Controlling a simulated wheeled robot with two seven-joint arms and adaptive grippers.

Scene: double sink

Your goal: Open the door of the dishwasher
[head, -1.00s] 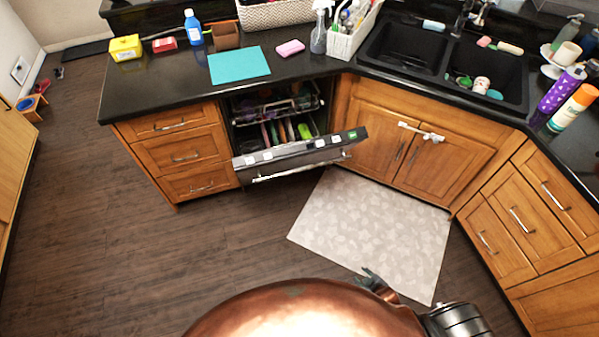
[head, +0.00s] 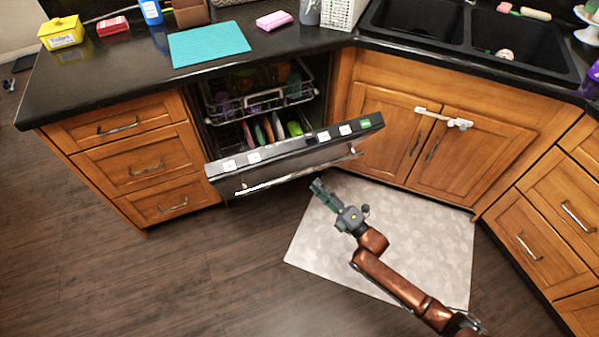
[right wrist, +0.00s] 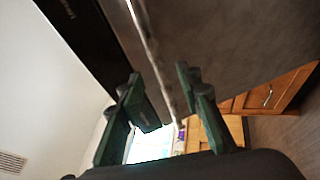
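The dishwasher door (head: 290,160) is part open, tilted outward from the top below the counter. Its silver bar handle (head: 262,185) runs along the front face, and the racks (head: 258,100) show behind it. My right gripper (head: 318,186) is open and empty just below the right half of the handle. In the right wrist view the silver handle (right wrist: 150,50) passes between the spread fingers of the right gripper (right wrist: 162,85) as seen from there; I cannot tell whether they touch it. My left gripper is not in view.
A pale mat (head: 400,225) lies on the floor under my right arm. Wooden drawers (head: 145,167) stand left of the dishwasher, and sink cabinet doors (head: 420,140) with a white latch (head: 445,117) stand right. The dark floor (head: 220,270) at front left is clear.

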